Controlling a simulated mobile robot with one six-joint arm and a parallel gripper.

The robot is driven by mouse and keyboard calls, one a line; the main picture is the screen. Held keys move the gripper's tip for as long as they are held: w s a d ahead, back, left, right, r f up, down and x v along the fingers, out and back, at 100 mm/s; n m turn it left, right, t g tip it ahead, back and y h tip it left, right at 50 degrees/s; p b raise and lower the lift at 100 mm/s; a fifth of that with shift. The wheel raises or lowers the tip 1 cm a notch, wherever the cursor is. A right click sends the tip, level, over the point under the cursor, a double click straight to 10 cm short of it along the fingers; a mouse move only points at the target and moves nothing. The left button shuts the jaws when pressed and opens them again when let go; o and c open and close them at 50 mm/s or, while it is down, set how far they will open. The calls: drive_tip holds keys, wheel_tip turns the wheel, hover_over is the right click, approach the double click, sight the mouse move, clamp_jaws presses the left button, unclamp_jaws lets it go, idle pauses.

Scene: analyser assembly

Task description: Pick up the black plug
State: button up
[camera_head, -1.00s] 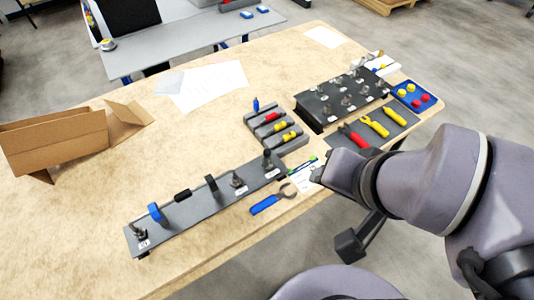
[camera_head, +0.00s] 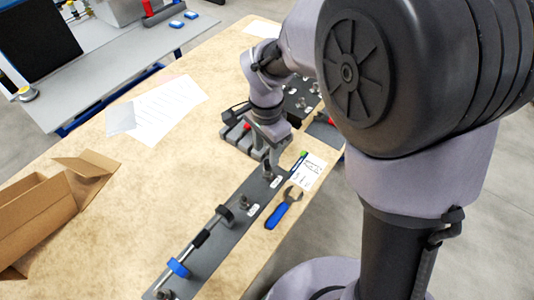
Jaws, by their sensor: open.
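My gripper (camera_head: 272,158) points down over the far end of a dark rail plate (camera_head: 226,242), with its jaws open. Directly below or beside the fingertips stands a small dark post with a black top (camera_head: 267,171), which may be the black plug; the fingers partly cover it, and I cannot tell whether they touch it. Nearer on the same plate are a metal post (camera_head: 245,203), a black ring-shaped part (camera_head: 225,214), a black sleeve (camera_head: 201,239) on a thin rod, and a blue ring (camera_head: 178,268).
Blue-handled pliers (camera_head: 283,210) and a white card (camera_head: 310,170) lie right of the plate. An open cardboard box (camera_head: 35,215) stands at left; papers (camera_head: 165,108) lie behind. My arm hides the right side.

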sight(267, 162)
drive_tip(key=f+b, duration=0.1)
drive_tip(key=f, duration=0.1)
drive_tip(key=f+b, duration=0.1)
drive_tip(key=f, duration=0.1)
drive_tip(key=w+f+b, duration=0.1)
drive_tip(key=f, duration=0.1)
drive_tip(key=shift+f, duration=0.25)
drive_tip(key=shift+r, duration=0.1)
drive_tip(key=shift+c, duration=0.9)
clamp_jaws()
